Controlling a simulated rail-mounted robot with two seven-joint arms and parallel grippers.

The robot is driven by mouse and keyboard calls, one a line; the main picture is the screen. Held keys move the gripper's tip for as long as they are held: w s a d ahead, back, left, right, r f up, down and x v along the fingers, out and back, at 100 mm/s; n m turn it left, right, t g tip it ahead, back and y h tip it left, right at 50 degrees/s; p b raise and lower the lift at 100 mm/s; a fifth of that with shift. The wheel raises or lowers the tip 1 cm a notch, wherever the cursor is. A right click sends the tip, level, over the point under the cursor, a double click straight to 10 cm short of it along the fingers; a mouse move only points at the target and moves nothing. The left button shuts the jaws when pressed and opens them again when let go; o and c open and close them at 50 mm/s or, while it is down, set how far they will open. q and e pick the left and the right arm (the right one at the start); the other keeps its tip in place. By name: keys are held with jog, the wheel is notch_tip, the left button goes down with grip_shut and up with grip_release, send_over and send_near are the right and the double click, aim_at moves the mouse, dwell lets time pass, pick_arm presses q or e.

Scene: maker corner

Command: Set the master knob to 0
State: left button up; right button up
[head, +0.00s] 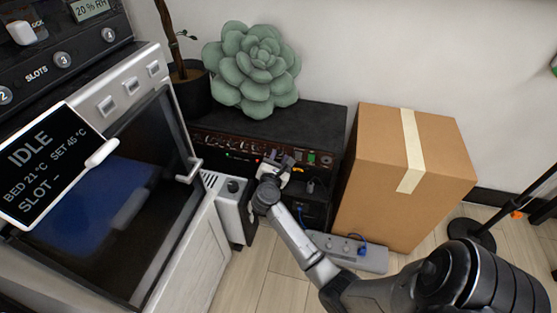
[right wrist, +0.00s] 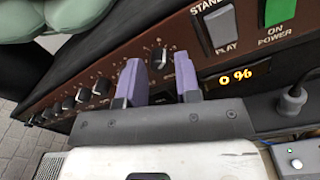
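The amplifier (head: 310,122) is a black box with a dark red front panel, standing against the wall in the head view. A black knob with a white pointer mark (right wrist: 159,58) shows in the right wrist view; its label is hidden or too small to read. An orange display (right wrist: 236,76) to its right reads 0 %. My right gripper (head: 277,164) is at the front panel in the head view. In the right wrist view its two purple fingers (right wrist: 160,77) are apart, with the knob visible in the gap between them. Contact with the knob does not show. My left gripper is out of view.
A row of smaller knobs (right wrist: 84,97) lies left on the panel. A grey STANDBY/PLAY switch (right wrist: 218,30) and green power switch (right wrist: 280,9) are to the right. A cardboard box (head: 390,190), power strip (head: 345,250) and oven-like machine (head: 110,210) stand close by.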

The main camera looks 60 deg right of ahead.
jog(key=shift+w+d, duration=0.1)
jog(key=shift+d, duration=0.2)
